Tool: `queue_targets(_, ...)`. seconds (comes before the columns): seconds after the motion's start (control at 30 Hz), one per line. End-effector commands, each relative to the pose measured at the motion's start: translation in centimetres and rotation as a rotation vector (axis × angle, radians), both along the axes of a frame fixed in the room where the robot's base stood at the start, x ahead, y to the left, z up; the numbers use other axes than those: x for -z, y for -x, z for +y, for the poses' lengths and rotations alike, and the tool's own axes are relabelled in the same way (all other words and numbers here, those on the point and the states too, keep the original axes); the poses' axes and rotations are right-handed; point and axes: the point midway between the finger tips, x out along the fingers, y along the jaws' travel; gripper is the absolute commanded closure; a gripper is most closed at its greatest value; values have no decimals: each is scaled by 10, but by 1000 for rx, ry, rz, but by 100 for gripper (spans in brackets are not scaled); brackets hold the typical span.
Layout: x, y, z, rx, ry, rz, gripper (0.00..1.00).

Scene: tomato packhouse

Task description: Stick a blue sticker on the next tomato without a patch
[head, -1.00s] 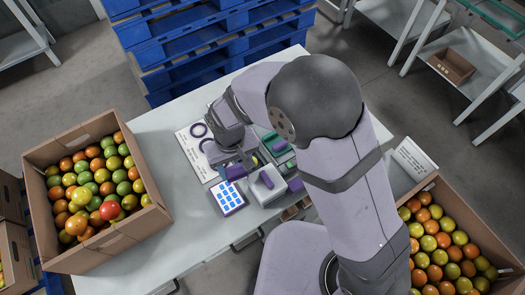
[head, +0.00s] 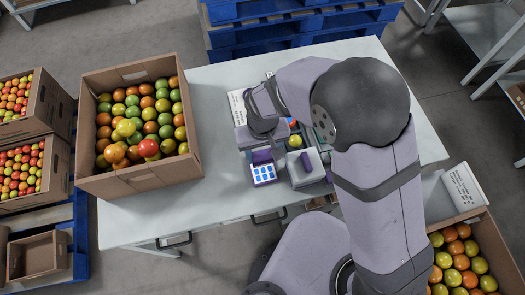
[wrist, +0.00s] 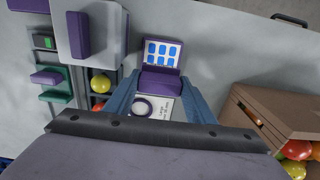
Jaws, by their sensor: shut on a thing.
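My gripper (wrist: 161,84) is shut on a purple block-shaped handle (wrist: 160,78), seen between its two blue-grey fingers in the wrist view. In the head view the gripper (head: 260,146) is above the table, partly covered by my arm. The sheet of blue stickers (wrist: 162,52) lies just beyond the purple handle; it also shows in the head view (head: 264,174). Whether a sticker is on the held tool is hidden. A yellow tomato (wrist: 100,84) and a red tomato (wrist: 98,107) sit in a dark rack left of the gripper. No blue patch shows on their visible sides.
A white block with a purple handle (wrist: 108,40) and a green block with a purple handle (wrist: 55,95) stand beside the rack. A printed card (wrist: 160,108) lies under the gripper. A cardboard box of tomatoes (head: 138,184) stands left on the table (head: 225,205); another box is lower right.

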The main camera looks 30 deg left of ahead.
Motion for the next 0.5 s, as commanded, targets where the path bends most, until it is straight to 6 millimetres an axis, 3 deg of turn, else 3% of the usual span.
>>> queue_targets(0.2, 25, 0, 0, 0, 1, 1, 67)
queue_targets(0.5, 40, 0, 0, 0, 0, 0, 67)
